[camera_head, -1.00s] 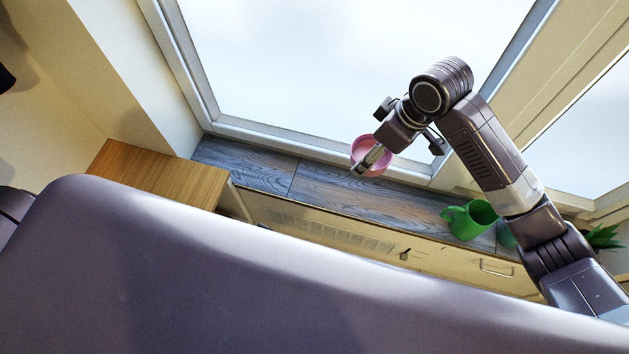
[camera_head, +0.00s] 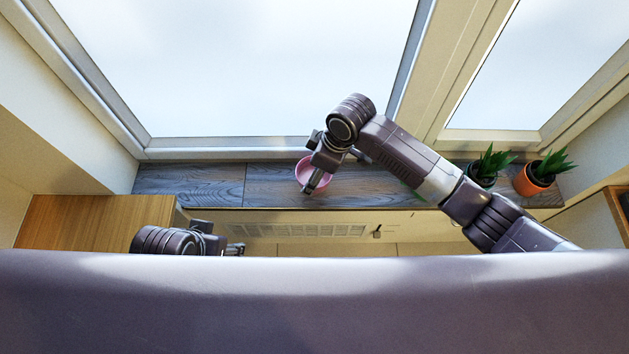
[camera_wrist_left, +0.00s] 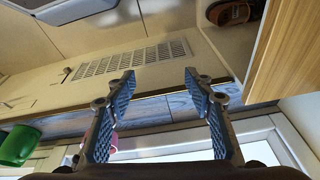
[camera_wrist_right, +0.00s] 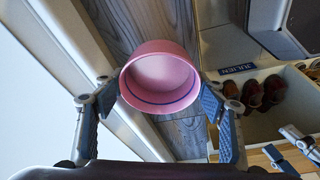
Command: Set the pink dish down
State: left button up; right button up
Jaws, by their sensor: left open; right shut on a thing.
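The pink dish (camera_head: 302,168) is round and hollow. In the head view it appears over the dark wood sill (camera_head: 215,187) below the window; I cannot tell whether it touches the sill. My right gripper (camera_head: 318,183) is shut on it, with the dish between its fingers in the right wrist view (camera_wrist_right: 160,80), where its inside looks empty. My left gripper (camera_head: 236,249) is low and left of the dish. Its fingers stand apart and empty in the left wrist view (camera_wrist_left: 160,85), where a sliver of pink (camera_wrist_left: 113,143) shows behind one finger.
A green mug-like vessel (camera_wrist_left: 17,145) is on the sill, mostly hidden by my right arm in the head view. Two potted plants (camera_head: 537,177) stand at the sill's right. A wooden cabinet (camera_head: 85,220) is left. Shoes (camera_wrist_right: 265,92) sit in a cubby. The sill left of the dish is clear.

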jog(key=shift+f, duration=0.8)
notch_tip(320, 180, down, 2)
jog(key=shift+f+b, duration=0.2)
jog(key=shift+b, duration=0.45)
pick_arm(q)
jog(key=shift+s+r, duration=0.25)
jog(key=shift+r, duration=0.1)
pick_arm(e)
jog(key=shift+f, duration=0.1)
jog(key=shift+f, duration=0.2)
jog(key=o, duration=1)
jog(key=shift+c, duration=0.2)
